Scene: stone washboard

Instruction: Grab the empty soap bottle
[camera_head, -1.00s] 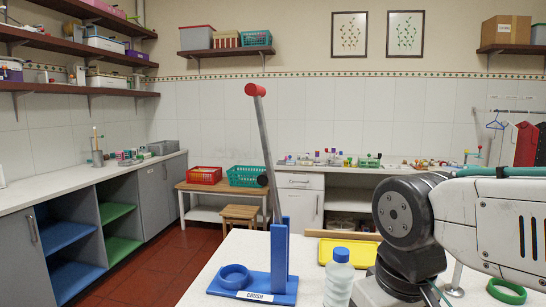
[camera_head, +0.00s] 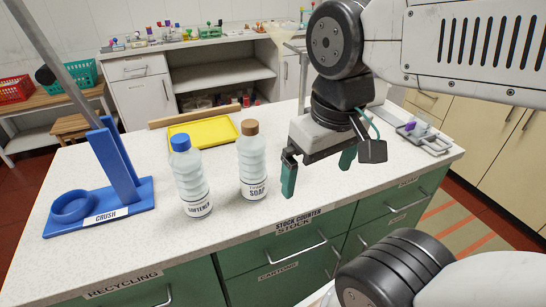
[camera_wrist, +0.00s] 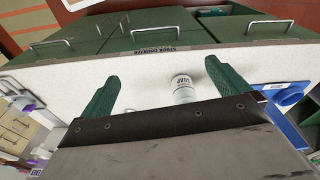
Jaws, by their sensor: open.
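The soap bottle (camera_head: 252,163) stands upright on the white counter, pale with a brown cap and a label reading SOAP. A softener bottle (camera_head: 191,178) with a blue cap stands to its left. My gripper (camera_head: 318,175) is open and empty, with green fingers pointing down, to the right of the soap bottle and apart from it. In the wrist view, the soap bottle (camera_wrist: 183,88) shows between and beyond the spread fingers of my gripper (camera_wrist: 168,88), partly hidden by the gripper body.
A blue crusher (camera_head: 118,190) with a long lever stands at the counter's left. A yellow tray (camera_head: 203,132) lies behind the bottles. A grey tray with small items (camera_head: 423,138) is at the right.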

